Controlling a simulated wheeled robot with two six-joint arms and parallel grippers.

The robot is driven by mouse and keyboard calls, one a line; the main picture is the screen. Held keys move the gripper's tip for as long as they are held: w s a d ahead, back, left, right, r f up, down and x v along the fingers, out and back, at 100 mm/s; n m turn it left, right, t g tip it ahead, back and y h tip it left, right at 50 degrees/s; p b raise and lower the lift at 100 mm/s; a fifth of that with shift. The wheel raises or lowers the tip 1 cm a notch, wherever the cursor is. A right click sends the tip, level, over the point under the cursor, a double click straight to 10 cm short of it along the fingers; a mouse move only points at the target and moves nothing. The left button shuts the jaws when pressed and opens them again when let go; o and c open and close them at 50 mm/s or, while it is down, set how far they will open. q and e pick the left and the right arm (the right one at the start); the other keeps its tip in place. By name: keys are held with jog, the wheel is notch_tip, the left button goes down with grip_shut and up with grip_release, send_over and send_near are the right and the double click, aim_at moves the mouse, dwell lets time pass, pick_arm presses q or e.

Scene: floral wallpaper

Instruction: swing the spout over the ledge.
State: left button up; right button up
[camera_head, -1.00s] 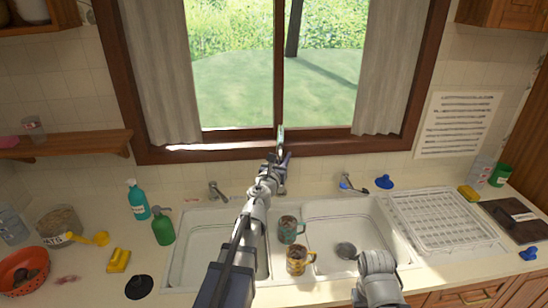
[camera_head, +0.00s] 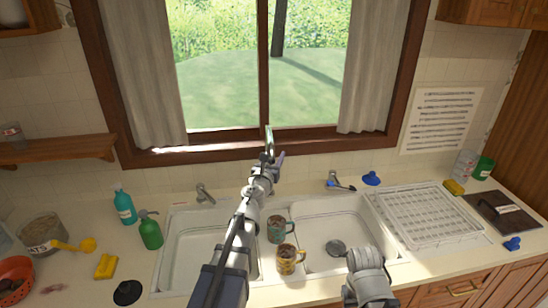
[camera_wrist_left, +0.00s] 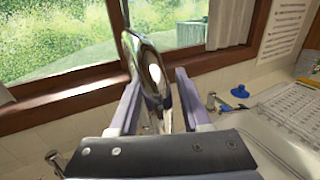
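The chrome spout (camera_wrist_left: 150,68) rises as a tall curved tube between the fingers of my left gripper (camera_wrist_left: 158,97) in the left wrist view. In the head view the spout (camera_head: 269,138) shows as a thin shiny shape in front of the window. My left gripper (camera_head: 272,160) is open around it, with a gap to the right finger. The spout's base is hidden by my arm. The ridge between the two basins (camera_head: 301,232) lies below, partly covered by mugs; I cannot tell whether it or the windowsill (camera_head: 330,143) is the ledge.
A teal mug (camera_head: 276,230) and a yellow-brown mug (camera_head: 287,260) stand by the ridge. Taps (camera_head: 204,194) and (camera_head: 336,182) flank the spout. A white dish rack (camera_head: 430,213) sits right; a green soap bottle (camera_head: 150,232) stands left.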

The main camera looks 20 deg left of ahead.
aim_at(271, 164)
pick_arm(q)
jog(key=shift+o, duration=0.8)
jog(key=shift+s, duration=0.15)
jog(key=s, duration=0.7)
jog(key=shift+s+d, duration=0.3)
